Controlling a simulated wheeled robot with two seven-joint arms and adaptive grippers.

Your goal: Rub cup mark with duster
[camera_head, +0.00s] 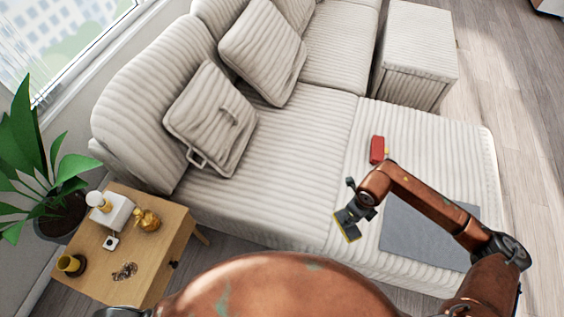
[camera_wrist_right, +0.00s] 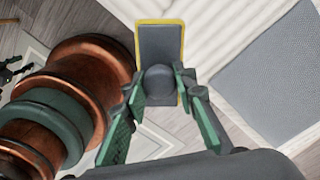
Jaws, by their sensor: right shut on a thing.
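My right gripper (camera_head: 360,202) is shut on the duster (camera_head: 347,226), a flat dark grey pad with a yellow edge. In the right wrist view the gripper's green-lined fingers (camera_wrist_right: 158,82) close on both sides of the duster's rounded grey grip, with the pad (camera_wrist_right: 160,45) beyond it. The duster is in the air near the sofa's front edge, away from the side table. The wooden side table (camera_head: 172,248) stands at the lower left with a dark yellow-rimmed cup (camera_head: 71,264) on it. I cannot make out a cup mark.
The table also holds a white box (camera_head: 112,212), a gold ornament (camera_head: 147,220) and a small pile of trinkets (camera_head: 124,271). A plant (camera_head: 40,160) stands behind it. The striped sofa (camera_head: 290,150) bears cushions, a red object (camera_head: 377,149) and a grey mat (camera_head: 415,235).

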